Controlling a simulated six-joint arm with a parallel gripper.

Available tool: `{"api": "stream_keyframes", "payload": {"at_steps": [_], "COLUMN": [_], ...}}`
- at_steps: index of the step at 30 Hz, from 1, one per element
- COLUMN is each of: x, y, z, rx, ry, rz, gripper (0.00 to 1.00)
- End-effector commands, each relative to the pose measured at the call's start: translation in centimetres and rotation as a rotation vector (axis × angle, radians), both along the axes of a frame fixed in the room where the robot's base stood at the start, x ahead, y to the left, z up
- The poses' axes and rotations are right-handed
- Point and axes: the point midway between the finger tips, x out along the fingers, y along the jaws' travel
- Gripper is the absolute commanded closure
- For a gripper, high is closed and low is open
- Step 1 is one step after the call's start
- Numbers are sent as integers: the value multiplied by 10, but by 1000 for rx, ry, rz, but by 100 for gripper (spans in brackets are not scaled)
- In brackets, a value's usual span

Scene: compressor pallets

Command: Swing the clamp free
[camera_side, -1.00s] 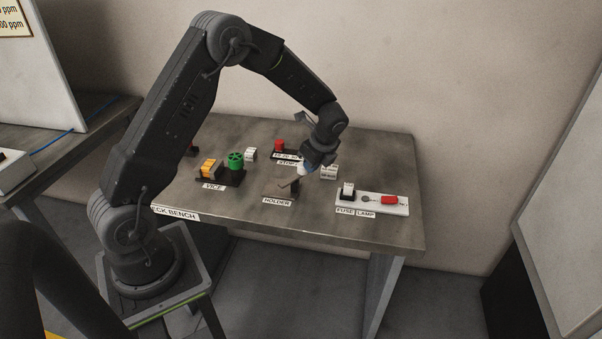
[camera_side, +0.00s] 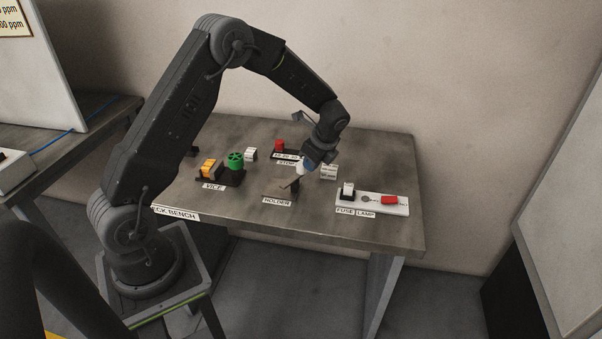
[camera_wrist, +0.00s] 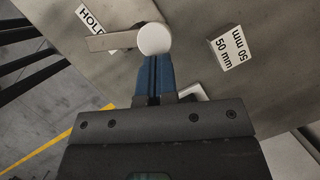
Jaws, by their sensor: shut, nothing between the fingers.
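The clamp is a flat pale bar (camera_wrist: 112,41) with a round white knob (camera_wrist: 154,38) at its end in the wrist view. In the side view the clamp bar (camera_side: 290,183) shows small over the holder (camera_side: 277,193), with the white knob (camera_side: 299,169) close to the fingertips. My gripper (camera_wrist: 154,62) has its blue fingers together with nothing between them. The fingertips are right beside the knob in the wrist view; I cannot tell whether they touch it. In the side view my gripper (camera_side: 308,163) is just above and right of the holder.
A 50 mm block (camera_wrist: 233,47) stands right of the knob. The fuse and lamp board (camera_side: 372,203) is at the bench's right. The vice with green and orange parts (camera_side: 220,175) is left. The red stop button (camera_side: 279,145) is behind. The bench front (camera_side: 300,222) is clear.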

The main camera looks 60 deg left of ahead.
Motion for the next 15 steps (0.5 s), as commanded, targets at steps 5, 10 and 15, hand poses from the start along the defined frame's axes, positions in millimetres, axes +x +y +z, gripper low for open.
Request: {"api": "stream_keyframes", "payload": {"at_steps": [5,10,15], "x": [-1,0,0], "y": [1,2,3], "z": [-1,-1,-1], "rx": [0,0,0], "ry": [4,3,4], "rz": [21,39,55], "gripper": [100,100,100]}}
